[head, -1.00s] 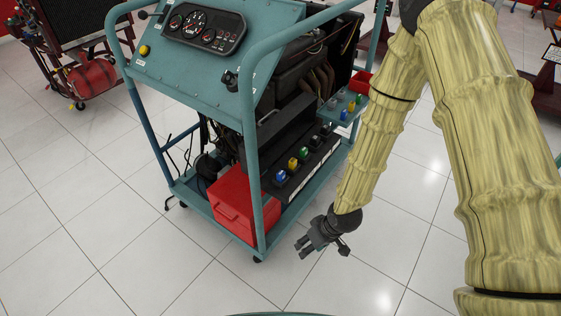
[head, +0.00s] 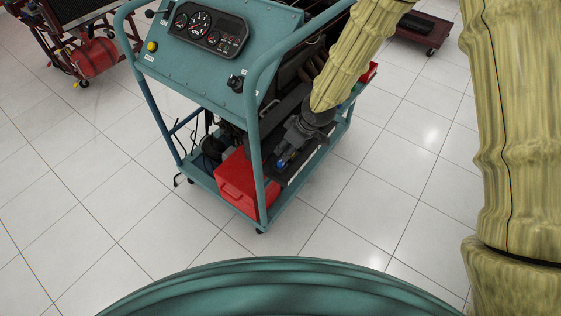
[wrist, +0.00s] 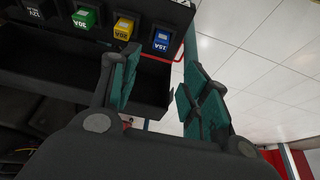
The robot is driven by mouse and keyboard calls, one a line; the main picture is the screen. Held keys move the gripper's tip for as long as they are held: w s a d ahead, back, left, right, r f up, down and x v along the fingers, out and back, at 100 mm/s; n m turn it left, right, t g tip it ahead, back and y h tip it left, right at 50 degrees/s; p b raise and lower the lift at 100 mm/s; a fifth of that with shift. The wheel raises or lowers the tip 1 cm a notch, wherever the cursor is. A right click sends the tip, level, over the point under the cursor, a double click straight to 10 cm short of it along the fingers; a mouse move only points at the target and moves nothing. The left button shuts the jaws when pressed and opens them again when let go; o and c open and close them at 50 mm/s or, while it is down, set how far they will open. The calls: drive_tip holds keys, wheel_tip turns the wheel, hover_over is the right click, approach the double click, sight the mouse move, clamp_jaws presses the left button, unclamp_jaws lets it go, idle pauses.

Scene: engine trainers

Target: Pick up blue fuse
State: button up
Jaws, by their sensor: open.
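The blue fuse (wrist: 161,40) stands at the end of a row on a black fuse holder (wrist: 60,62) in the wrist view. In the head view a small part of the blue fuse (head: 281,164) shows beside my gripper (head: 288,154). In the wrist view my gripper (wrist: 160,82) is open and empty. Its teal finger pads are spread, and the blue fuse appears beyond the gap between them. I cannot tell whether a finger touches it. My arm hides most of the fuse row in the head view.
A yellow fuse (wrist: 123,28) and a green fuse (wrist: 84,18) sit beside the blue one. A red toolbox (head: 238,186) stands on the lower shelf of the teal engine cart (head: 213,65). A cart post rises close to my gripper. The tiled floor is open at right.

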sight(280, 159)
drive_tip(key=shift+p+x, duration=0.4)
drive_tip(key=shift+x, duration=4.5)
drive_tip(key=shift+w+d, duration=0.1)
drive_tip(key=shift+c, duration=0.4)
drive_tip(key=c, duration=0.8)
